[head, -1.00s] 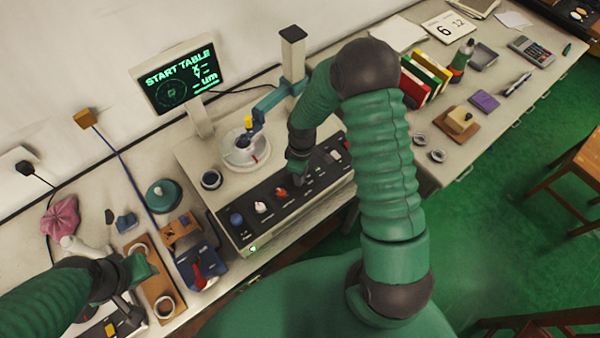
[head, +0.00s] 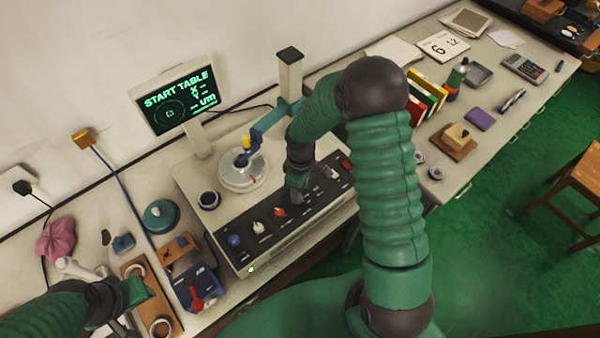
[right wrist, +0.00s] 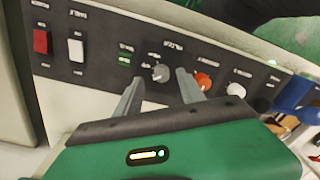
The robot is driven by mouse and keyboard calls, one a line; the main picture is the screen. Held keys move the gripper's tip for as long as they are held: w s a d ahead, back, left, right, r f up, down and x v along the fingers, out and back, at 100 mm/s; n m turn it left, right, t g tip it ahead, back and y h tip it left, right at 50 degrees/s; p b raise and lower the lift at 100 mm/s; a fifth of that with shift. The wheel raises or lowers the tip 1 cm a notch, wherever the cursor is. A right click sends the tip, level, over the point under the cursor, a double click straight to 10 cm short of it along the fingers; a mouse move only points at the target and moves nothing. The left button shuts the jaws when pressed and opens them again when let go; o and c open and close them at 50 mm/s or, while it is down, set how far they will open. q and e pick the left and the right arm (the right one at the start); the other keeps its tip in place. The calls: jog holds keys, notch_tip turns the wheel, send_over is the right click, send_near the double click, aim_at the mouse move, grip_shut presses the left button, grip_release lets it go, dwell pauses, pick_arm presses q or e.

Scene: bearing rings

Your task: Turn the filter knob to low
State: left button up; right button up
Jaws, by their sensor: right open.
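The filter knob (right wrist: 160,73) is a small grey knob on the dark control panel (head: 262,243) of the pale instrument, under upside-down lettering in the right wrist view. My right gripper (right wrist: 160,86) is open, with one fingertip on each side of this knob; I cannot tell whether they touch it. In the head view my right gripper (head: 299,193) points down at the panel and hides the knob. The knob's exact setting is too small to read. My left gripper (head: 148,290) is at the lower left by a wooden tray; its jaw state is unclear.
An orange knob (right wrist: 203,82) sits close beside the right-hand finger, then a white knob (right wrist: 236,90) and a blue knob (right wrist: 293,93). A white switch (right wrist: 75,48) and red switch (right wrist: 41,41) are on the other side. A round turntable (head: 243,173) stands behind the panel.

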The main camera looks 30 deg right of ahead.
notch_tip(320, 180, up, 14)
jog(key=shift+d+b, duration=0.25)
jog(key=shift+b, duration=0.1)
jog(key=shift+w+r, duration=0.1)
jog(key=s+a+f+m+t+b, duration=0.2)
jog(key=s+a+f+m, duration=0.2)
jog(key=s+a+m, duration=0.2)
jog(key=s+a, duration=0.2)
jog(key=s, duration=0.1)
jog(key=shift+s+f+m+t, duration=0.25)
jog(key=shift+s+m+t, duration=0.05)
jog(key=shift+m+t, duration=0.1)
jog(key=shift+s+a, duration=0.1)
jog(key=shift+a, duration=0.2)
jog(key=shift+d, duration=0.1)
